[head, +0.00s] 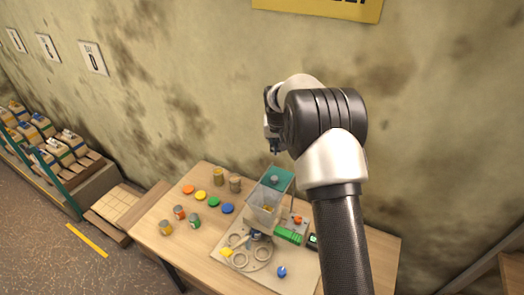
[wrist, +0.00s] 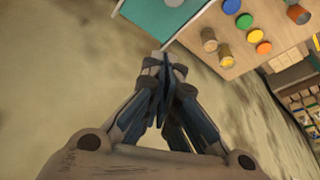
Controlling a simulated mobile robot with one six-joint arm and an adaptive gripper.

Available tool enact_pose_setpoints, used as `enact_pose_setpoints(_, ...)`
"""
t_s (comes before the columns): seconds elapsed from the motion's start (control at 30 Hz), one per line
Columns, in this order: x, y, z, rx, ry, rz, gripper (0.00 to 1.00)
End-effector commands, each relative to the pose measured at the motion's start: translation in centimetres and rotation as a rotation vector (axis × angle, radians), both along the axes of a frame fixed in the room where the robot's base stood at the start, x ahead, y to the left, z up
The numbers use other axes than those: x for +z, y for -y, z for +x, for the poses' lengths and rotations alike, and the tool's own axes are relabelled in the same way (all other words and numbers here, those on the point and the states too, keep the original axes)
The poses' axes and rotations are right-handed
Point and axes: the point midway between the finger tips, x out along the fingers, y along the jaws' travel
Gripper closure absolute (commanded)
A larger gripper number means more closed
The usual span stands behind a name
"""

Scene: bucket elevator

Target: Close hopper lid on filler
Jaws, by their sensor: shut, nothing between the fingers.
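The filler's clear hopper (head: 264,207) stands on the table, with some yellowish content inside. Its teal lid (head: 283,174) is raised at the hopper's back edge and has a grey knob (head: 275,181). The lid also shows at the top of the wrist view (wrist: 150,14). My gripper (head: 275,149) is shut and empty, in the air above the lid on the wall side and apart from it. In the wrist view its fingertips (wrist: 164,60) meet just below the lid's edge. My wrist hides part of the gripper in the head view.
On the table (head: 151,229), several coloured discs and small cans stand left of the filler. The stained wall is close behind. Shelves with cartons (head: 40,150) stand far left.

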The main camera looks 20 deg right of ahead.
Motion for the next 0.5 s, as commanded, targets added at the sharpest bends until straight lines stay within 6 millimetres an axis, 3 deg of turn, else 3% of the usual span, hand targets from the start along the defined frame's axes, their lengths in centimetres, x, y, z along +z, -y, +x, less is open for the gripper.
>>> enact_pose_setpoints(0.27, -2.8, 0.6, 1.0, -0.007, -0.003, 0.0, 1.0)
enact_pose_setpoints(0.5, -7.3, 1.1, 2.5, -0.006, -0.003, 0.0, 1.0)
